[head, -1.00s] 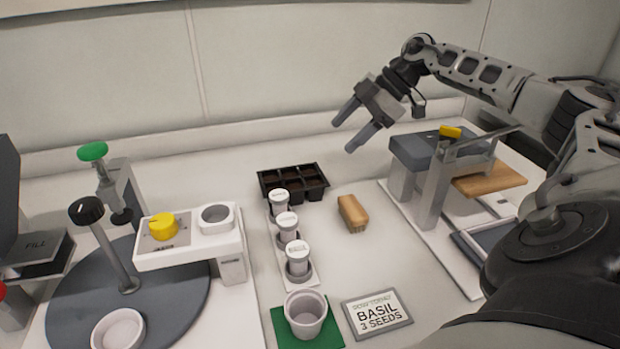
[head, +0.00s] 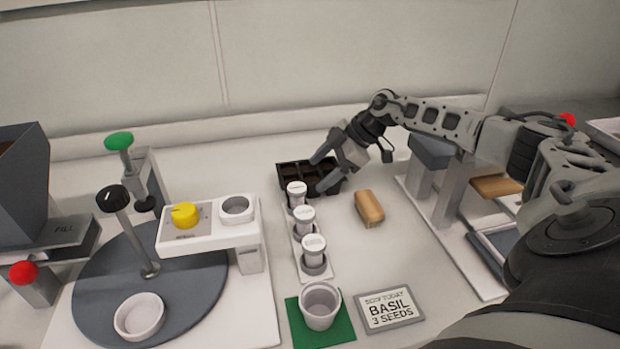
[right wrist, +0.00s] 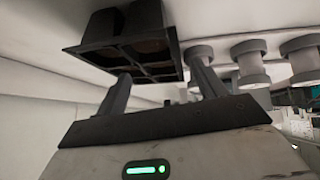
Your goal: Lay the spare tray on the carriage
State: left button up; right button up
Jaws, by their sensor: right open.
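The spare tray, a black tray with several cells (head: 291,178), lies on the bench near the back wall, behind the row of white-capped vials. It also shows large in the right wrist view (right wrist: 128,50). My right gripper (head: 321,171) is open at the tray's right end, its fingers hiding part of it in the head view. In the right wrist view the two fingers (right wrist: 160,72) stand apart close to the tray's edge; I cannot tell whether they touch it. A dark flat plate (head: 500,254), perhaps the carriage, lies on the white-based machine at right, partly hidden by my arm.
Capped vials (head: 304,217) stand in a white rack just in front of the tray. A wooden-looking block (head: 369,208) lies to their right. A turntable machine (head: 200,290) fills the left.

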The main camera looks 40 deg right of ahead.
jog(key=shift+x, duration=0.8)
jog(key=c, duration=1.1)
jog(key=shift+c, duration=0.6)
jog(key=shift+r, duration=0.15)
